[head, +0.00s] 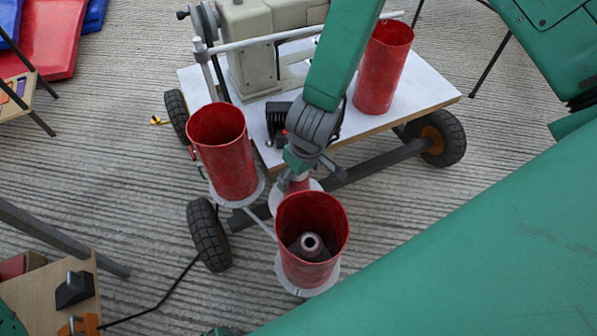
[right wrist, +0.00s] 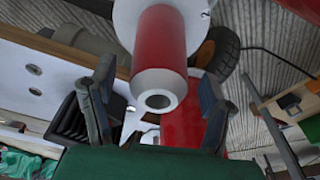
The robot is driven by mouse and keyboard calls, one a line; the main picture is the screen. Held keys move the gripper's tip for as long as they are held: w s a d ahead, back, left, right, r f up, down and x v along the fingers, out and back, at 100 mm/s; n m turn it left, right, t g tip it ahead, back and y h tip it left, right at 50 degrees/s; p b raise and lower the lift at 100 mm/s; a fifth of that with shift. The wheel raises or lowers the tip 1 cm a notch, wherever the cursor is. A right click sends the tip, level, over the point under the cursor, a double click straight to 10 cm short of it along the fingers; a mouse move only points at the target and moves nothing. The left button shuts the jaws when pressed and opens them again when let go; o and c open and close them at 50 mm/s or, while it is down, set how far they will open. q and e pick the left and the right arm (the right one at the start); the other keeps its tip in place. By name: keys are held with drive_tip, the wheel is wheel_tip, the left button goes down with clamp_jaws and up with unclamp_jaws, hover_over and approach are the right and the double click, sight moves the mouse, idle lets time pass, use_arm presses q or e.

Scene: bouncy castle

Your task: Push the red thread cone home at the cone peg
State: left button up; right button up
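The red thread cone (right wrist: 160,38) has a pale tip with a dark hole. In the right wrist view it rises from a white disc (right wrist: 203,4), its tip facing my gripper. My right gripper (right wrist: 155,85) is open, with one finger on each side of the cone's tip and gaps visible. In the head view the gripper (head: 299,166) is over the cone (head: 297,185), behind the front red cylinder. The cone peg is hidden, so I cannot tell how far down the cone sits. My left gripper is not in view.
Open red cylinders stand at the front (head: 312,215), left (head: 228,165) and right (head: 382,70). A grey cone tip (head: 310,244) shows inside the front one. The wheeled cart (head: 425,90) carries a beige machine (head: 250,60). A wooden surface (head: 45,300) is at lower left.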

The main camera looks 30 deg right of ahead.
wheel_tip(320, 180, up, 12)
drive_tip(key=s, duration=0.1)
drive_tip(key=shift+s+d, duration=0.25)
drive_tip(key=shift+s, duration=0.15)
drive_tip(key=shift+f, duration=0.15)
idle(0.4)
